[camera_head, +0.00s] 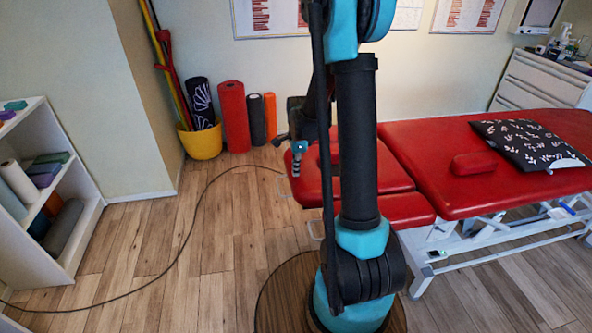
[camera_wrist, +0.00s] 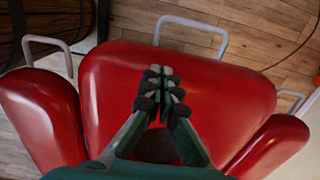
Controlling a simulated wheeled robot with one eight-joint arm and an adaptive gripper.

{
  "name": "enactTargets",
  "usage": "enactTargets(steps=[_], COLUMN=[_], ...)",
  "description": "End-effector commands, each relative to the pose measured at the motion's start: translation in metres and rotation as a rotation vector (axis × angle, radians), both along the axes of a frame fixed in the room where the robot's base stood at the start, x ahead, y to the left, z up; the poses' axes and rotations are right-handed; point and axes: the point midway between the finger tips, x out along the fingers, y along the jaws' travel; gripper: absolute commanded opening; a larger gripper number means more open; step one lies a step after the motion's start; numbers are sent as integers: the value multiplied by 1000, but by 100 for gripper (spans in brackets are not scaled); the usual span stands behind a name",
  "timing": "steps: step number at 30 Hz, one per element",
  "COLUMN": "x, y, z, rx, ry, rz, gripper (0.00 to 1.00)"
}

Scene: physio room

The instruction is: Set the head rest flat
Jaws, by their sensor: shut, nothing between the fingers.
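The head rest (camera_head: 312,182) is the red padded end of the treatment couch, partly hidden behind my arm in the head view. In the wrist view the head rest (camera_wrist: 235,95) fills the middle, with a dark face hole partly hidden by my gripper. A red side pad (camera_wrist: 40,115) lies on its left and another (camera_wrist: 270,148) on its right. A grey metal bar (camera_wrist: 190,22) loops out past its far edge. My gripper (camera_wrist: 161,72) is shut and empty over the head rest; I cannot tell if it touches. The exact tilt of the head rest is unclear.
The main couch section (camera_head: 425,145) carries a small red bolster (camera_head: 473,163) and a patterned pillow (camera_head: 528,145). A shelf (camera_head: 60,220) stands left. A yellow bucket (camera_head: 202,143) and rolled mats stand by the wall. A cable (camera_head: 178,255) crosses the otherwise open floor.

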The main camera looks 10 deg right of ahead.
Motion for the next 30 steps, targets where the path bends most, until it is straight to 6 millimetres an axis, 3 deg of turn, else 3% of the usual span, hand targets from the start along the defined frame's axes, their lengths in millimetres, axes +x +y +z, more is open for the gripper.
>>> enactTargets(steps=[7,16,26,30], x=[0,0,0,2], y=[1,6,5,-1], z=[-1,-22,-20,-8], rx=[-3,-48,-47,-48], ry=[0,0,0,0], rz=[1,1,0,0], gripper=[0,0,0,0])
